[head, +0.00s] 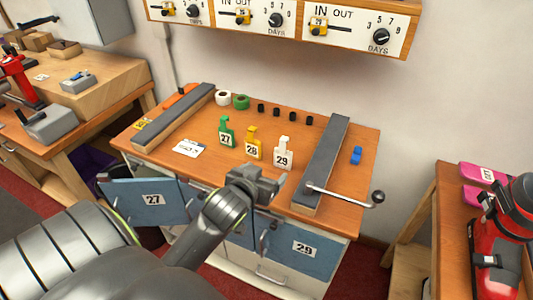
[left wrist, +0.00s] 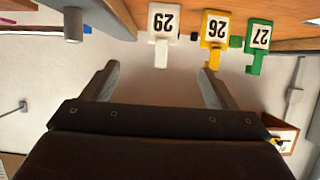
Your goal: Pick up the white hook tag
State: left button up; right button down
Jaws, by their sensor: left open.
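The white hook tag (head: 284,155), marked 29, stands upright on the wooden bench top, rightmost of three hook tags. In the left wrist view the white tag (left wrist: 161,22) appears upside down, ahead of and roughly between my fingers. My left gripper (head: 262,184) is open and empty, in front of the tag near the bench's front edge; in the left wrist view its two fingers (left wrist: 158,78) are spread wide. The yellow tag (head: 252,146) and the green tag (head: 226,133) stand to the left of the white one. My right gripper is not in view.
A dark rail (head: 327,150) with a crank handle (head: 378,197) lies right of the tags; another dark rail (head: 186,108) lies at the left. Tape rolls (head: 241,102) and several black pegs stand behind. A blue door (head: 150,201) marked 27 hangs open below.

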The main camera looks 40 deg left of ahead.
pick_arm(q)
jog(key=p, duration=0.1)
send_near(283, 154)
jog(key=x, duration=0.5)
jog(key=shift+w, duration=0.2)
jog(key=shift+w+a+f, duration=0.15)
jog(key=shift+w+f, duration=0.1)
jog(key=shift+w, duration=0.4)
jog(key=shift+a+f+p+x, duration=0.1)
jog(key=shift+p+x, duration=0.2)
jog(key=shift+x, duration=0.65)
jog(key=shift+a+f+p+x, duration=0.15)
jog(key=shift+p+x, duration=0.15)
jog(key=shift+x, duration=0.7)
jog(key=shift+w+a+f, duration=0.15)
jog(key=shift+w+f, duration=0.05)
jog(key=shift+w, duration=0.2)
jog(key=c, duration=1.1)
